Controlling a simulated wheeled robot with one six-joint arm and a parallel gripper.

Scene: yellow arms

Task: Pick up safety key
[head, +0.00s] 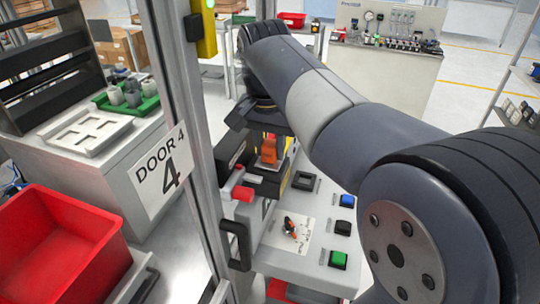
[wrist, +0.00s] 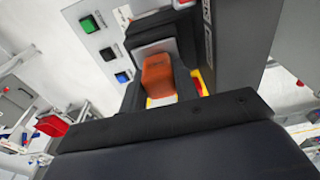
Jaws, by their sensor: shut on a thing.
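The safety key appears as an orange block (head: 269,150), upright in front of the black housing beside the door post. It also shows in the wrist view as an orange block (wrist: 158,76) with a pale plate behind it. My gripper (head: 266,140) reaches down onto it from above, dark and partly hidden by my arm. In the wrist view my gripper (wrist: 158,84) has dark fingers beside the block and is shut on it. The lower end of the key is hidden, so I cannot tell whether it sits in a slot.
A panel holds a blue button (head: 347,200), a black button (head: 343,228) and a green button (head: 338,260). A red handle (head: 243,193) sits left of the key. The door post with the sign "DOOR 4" (head: 161,172) stands close on the left. A red bin (head: 62,245) is at lower left.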

